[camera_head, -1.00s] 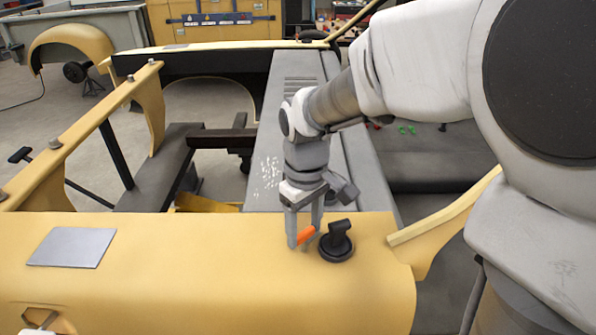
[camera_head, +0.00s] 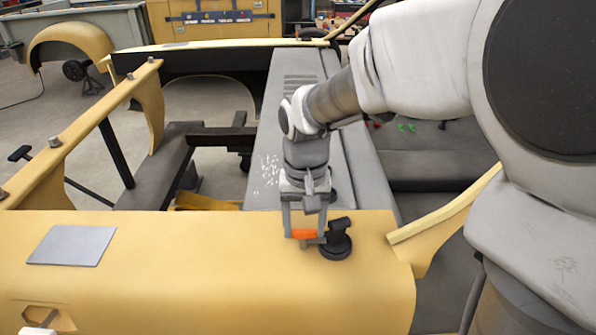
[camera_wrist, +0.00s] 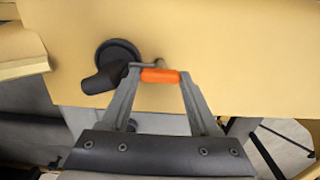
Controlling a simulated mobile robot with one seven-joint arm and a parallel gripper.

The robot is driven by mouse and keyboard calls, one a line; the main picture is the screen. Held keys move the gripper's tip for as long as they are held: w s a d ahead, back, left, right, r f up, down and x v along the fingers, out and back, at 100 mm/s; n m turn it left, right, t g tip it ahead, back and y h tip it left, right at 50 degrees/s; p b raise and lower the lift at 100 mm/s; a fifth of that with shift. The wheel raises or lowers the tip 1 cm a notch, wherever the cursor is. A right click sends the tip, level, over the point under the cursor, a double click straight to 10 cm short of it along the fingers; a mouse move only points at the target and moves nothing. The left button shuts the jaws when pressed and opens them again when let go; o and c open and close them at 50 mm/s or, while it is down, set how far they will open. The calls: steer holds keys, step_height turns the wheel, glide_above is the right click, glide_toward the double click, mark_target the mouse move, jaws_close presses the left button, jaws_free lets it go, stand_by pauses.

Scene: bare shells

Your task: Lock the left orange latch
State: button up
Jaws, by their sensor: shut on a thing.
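The orange latch (camera_head: 304,234) is a small orange bar on the yellow body panel (camera_head: 190,285). It lies nearly level in the head view. My gripper (camera_head: 305,238) reaches down to the panel and is shut on the latch, with one finger at each end of the orange bar.
A grey flat plate (camera_head: 72,246) lies on the left of the panel. A yellow strip (camera_head: 445,215) rises at the right. Behind the panel are a grey slab (camera_head: 268,150) and an open frame over the floor. The panel's middle is clear.

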steer(key=shift+r, duration=0.1)
stand_by(0.3)
steer(key=o, duration=1.4)
steer(key=shift+c, duration=0.2)
